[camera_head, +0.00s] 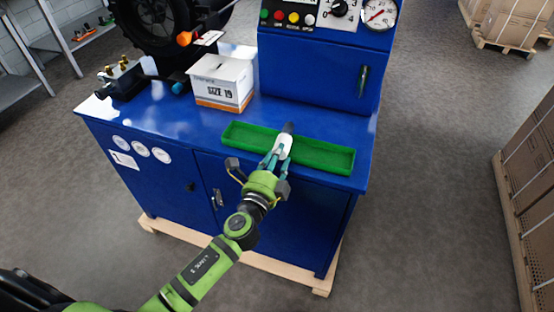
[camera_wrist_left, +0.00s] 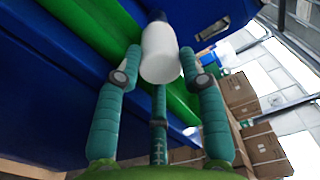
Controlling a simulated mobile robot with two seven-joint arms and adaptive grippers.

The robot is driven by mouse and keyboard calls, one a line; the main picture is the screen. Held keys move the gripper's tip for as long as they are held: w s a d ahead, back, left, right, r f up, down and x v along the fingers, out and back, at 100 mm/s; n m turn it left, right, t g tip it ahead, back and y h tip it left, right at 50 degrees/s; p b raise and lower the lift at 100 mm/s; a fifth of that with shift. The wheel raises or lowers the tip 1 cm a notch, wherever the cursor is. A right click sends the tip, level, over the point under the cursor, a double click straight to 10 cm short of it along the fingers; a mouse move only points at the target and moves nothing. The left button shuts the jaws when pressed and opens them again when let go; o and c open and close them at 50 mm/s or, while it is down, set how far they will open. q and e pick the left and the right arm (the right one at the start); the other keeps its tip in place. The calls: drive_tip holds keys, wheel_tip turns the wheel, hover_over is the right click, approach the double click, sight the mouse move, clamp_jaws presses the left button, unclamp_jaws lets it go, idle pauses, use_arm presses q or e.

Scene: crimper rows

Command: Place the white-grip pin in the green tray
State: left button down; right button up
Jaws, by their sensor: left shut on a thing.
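The white-grip pin (camera_head: 284,141) has a white handle and a dark tip that points away from me. My left gripper (camera_head: 277,158) is shut on its white grip and holds it over the left-middle part of the green tray (camera_head: 325,157). The left wrist view shows the white grip (camera_wrist_left: 160,52) between the teal fingers of the gripper (camera_wrist_left: 163,75). The green tray (camera_wrist_left: 178,98) runs behind it there. I cannot tell whether the pin touches the tray. The long, shallow tray lies on the front of the blue bench. My right gripper is not in view.
A white box (camera_head: 222,80) marked SIZE 19 stands left of the tray on the blue bench top (camera_head: 185,118). A blue cabinet with a gauge (camera_head: 379,14) rises behind the tray. A dark crimper part (camera_head: 121,79) sits at the bench's left end. The tray's right half looks empty.

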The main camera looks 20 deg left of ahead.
use_arm(q)
drive_tip(key=shift+r, duration=0.1)
drive_tip(key=shift+f+b, duration=0.4)
drive_tip(key=shift+b, duration=0.1)
drive_tip(key=c, duration=0.7)
unclamp_jaws()
drive_tip(key=shift+f, duration=0.1)
drive_tip(key=shift+c, duration=0.2)
drive_tip(key=s+r+b, duration=0.1)
drive_tip(key=s, duration=1.1)
drive_tip(key=shift+a+b, duration=0.2)
drive_tip(key=shift+b, duration=0.2)
